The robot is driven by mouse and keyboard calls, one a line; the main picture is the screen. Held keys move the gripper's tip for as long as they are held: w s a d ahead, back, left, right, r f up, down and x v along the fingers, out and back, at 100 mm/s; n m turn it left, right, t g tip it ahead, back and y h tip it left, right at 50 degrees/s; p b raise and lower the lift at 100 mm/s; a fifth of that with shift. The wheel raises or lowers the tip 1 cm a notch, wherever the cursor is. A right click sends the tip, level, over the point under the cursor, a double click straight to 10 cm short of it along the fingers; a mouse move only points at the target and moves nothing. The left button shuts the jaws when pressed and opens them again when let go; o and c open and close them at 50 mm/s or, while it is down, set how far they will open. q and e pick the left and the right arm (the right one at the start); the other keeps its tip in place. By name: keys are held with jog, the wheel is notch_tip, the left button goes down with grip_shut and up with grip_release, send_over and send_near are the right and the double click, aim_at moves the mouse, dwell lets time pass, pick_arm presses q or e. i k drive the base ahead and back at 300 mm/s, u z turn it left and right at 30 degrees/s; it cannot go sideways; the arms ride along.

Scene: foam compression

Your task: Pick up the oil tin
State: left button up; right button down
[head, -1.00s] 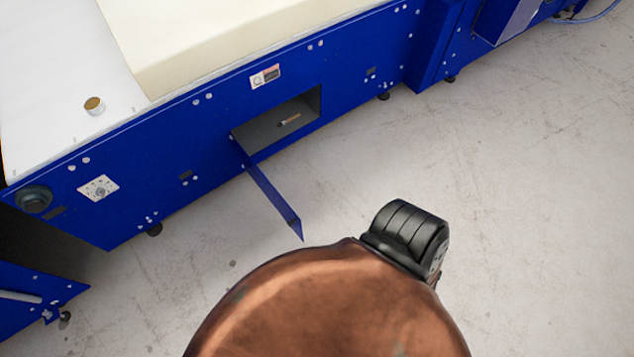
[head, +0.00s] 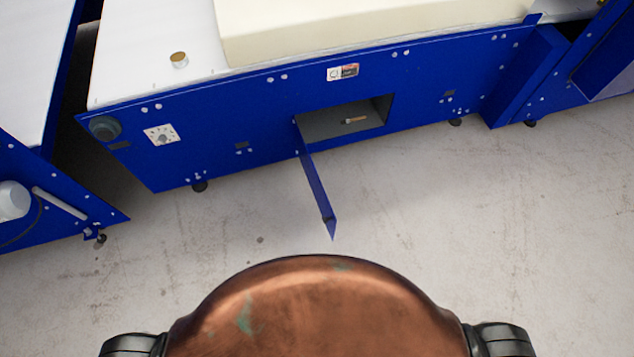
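A small round tin (head: 179,60) with a brownish-gold top and a pale side stands upright on the white top of the blue machine, near its left end. It is the only tin-like thing I see, and no label on it can be read. Neither of my grippers is in view, so nothing touches the tin.
The blue machine (head: 230,115) has an open hatch (head: 315,124) with a small light-handled thing (head: 353,120) inside. Its blue door (head: 317,187) sticks out over the floor. A cream foam block (head: 330,30) lies right of the tin. The concrete floor (head: 480,220) in front is clear.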

aim_at(180, 59)
jog(key=u, duration=0.85)
jog(key=k, duration=1.1)
jog(key=u, duration=1.35)
jog(key=i, duration=0.65)
jog(key=z, duration=0.35)
jog(key=i, duration=2.25)
jog(key=z, duration=1.6)
jog(key=i, duration=1.05)
jog(key=z, duration=1.1)
